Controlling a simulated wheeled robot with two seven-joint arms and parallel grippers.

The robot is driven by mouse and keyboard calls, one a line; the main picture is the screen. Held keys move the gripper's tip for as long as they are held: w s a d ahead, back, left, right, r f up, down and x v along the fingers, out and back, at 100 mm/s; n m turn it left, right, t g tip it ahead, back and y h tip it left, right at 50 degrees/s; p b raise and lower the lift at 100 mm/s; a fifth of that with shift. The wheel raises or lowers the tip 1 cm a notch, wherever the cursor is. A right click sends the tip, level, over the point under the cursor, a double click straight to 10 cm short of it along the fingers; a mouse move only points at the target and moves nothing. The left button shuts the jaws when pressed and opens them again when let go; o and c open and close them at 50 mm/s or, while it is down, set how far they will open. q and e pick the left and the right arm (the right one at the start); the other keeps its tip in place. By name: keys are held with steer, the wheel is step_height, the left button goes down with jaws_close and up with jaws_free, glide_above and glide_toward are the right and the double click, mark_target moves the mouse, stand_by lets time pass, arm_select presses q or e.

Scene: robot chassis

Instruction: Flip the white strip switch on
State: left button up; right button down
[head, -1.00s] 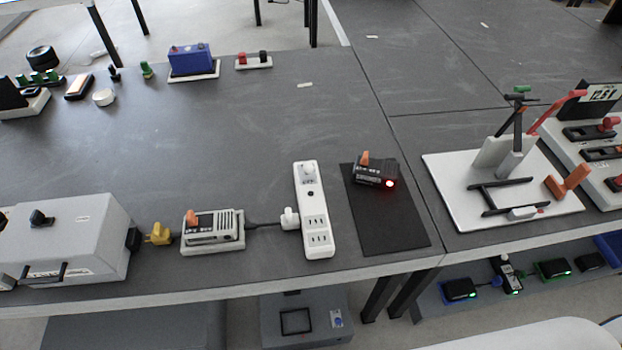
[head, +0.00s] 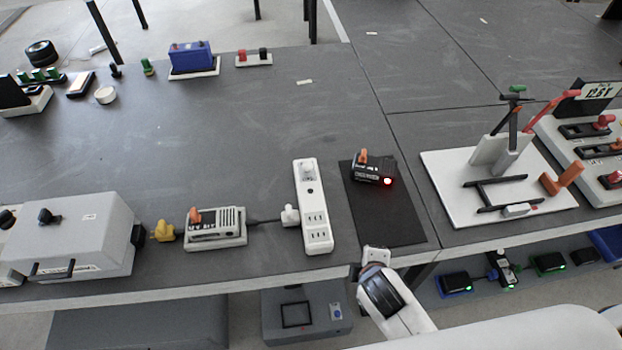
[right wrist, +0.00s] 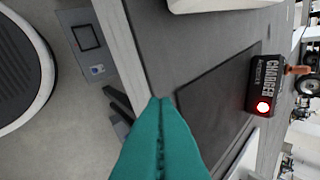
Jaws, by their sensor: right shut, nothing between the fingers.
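The white power strip (head: 318,233) lies lengthwise on the dark table, left of the black mat. A small dark round spot (head: 309,189), perhaps its switch, shows near its far end; its on or off state cannot be told. A white plug sits at its left side. In the right wrist view, part of a white body (right wrist: 215,4), likely the strip, shows at the top edge. My right gripper (right wrist: 160,103) has teal fingers that are shut and empty, over the table's front edge. In the head view only my right arm shows near that edge, its fingers not discernible. My left gripper is out of view.
A black charger (head: 373,173) with a red light sits on the mat (head: 388,218). A small adapter box (head: 216,226) with an orange switch is left of the strip, cabled to it. A grey case (head: 75,235) stands further left.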

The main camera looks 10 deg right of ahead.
mark_target(313, 203)
steer(key=w+a+r+n+t, duration=0.1)
steer(key=n, duration=0.2)
steer(key=w+a+r+n+t, duration=0.1)
steer(key=w+n, duration=0.1)
steer(key=n, duration=0.1)
steer(key=w+a+r+n+t, duration=0.1)
steer(key=w+n, duration=0.1)
steer(key=n, duration=0.1)
steer(key=shift+a+n, duration=0.3)
steer(key=shift+n, duration=0.1)
steer(key=w+a+r+n+t, duration=0.1)
steer(key=n, duration=0.2)
steer(key=w+a+r+n+t, duration=0.1)
steer(key=a+n, duration=0.1)
steer(key=n, duration=0.2)
steer(key=w+a+r+n+t+y, duration=0.1)
steer(key=a+n, duration=0.1)
steer(key=n, duration=0.1)
steer(key=shift+r+n+t, duration=0.3)
steer(key=shift+r+t, duration=0.05)
steer(key=shift+t, duration=0.05)
steer(key=shift+a+r+n, duration=0.15)
steer(key=shift+a+n, duration=0.1)
steer(key=shift+n, duration=0.25)
steer(key=shift+w, duration=0.1)
